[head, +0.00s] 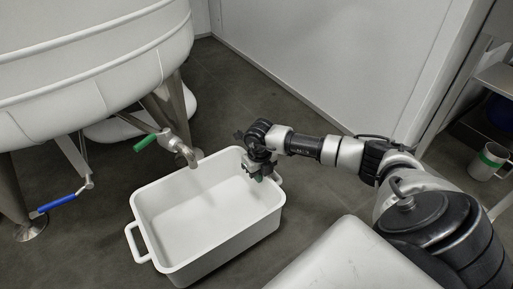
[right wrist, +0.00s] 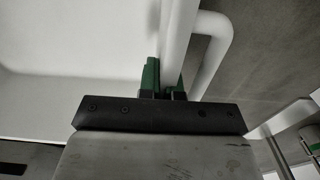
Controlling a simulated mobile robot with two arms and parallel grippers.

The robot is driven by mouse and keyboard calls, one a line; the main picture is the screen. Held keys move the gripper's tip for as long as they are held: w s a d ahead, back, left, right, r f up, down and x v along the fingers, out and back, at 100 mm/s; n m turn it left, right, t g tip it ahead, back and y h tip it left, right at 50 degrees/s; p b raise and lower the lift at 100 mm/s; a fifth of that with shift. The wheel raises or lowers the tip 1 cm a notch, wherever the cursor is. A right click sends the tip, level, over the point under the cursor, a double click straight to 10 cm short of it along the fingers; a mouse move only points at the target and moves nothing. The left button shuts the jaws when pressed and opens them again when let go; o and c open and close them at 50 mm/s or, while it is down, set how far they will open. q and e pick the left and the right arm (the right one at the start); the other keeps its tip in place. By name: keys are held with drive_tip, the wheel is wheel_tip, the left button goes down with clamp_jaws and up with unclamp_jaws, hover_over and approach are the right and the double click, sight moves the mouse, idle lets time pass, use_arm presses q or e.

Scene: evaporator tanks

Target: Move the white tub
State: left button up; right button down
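The white tub (head: 212,215) is a rectangular open basin on the dark floor, empty inside, with a loop handle at its left end. My right gripper (head: 260,172) is at the tub's right end, by the rim. In the right wrist view, the green fingers of my right gripper (right wrist: 165,85) are close together with the tub's white rim (right wrist: 179,40) between them. The tub's right-end handle (right wrist: 222,50) loops out beside the fingers. My left gripper is not in view.
A large white tank (head: 90,60) on metal legs stands at the left. Its outlet tap with a green handle (head: 146,142) hangs over the tub's back edge. A blue-handled valve (head: 57,203) is farther left. A mug (head: 488,162) stands at the right.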

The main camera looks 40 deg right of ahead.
drive_tip(key=c, duration=1.2)
unclamp_jaws()
drive_tip(key=shift+c, duration=0.2)
drive_tip(key=shift+r, duration=0.1)
wheel_tip(320, 180, up, 10)
drive_tip(key=p, duration=0.7)
drive_tip(key=shift+r, duration=0.35)
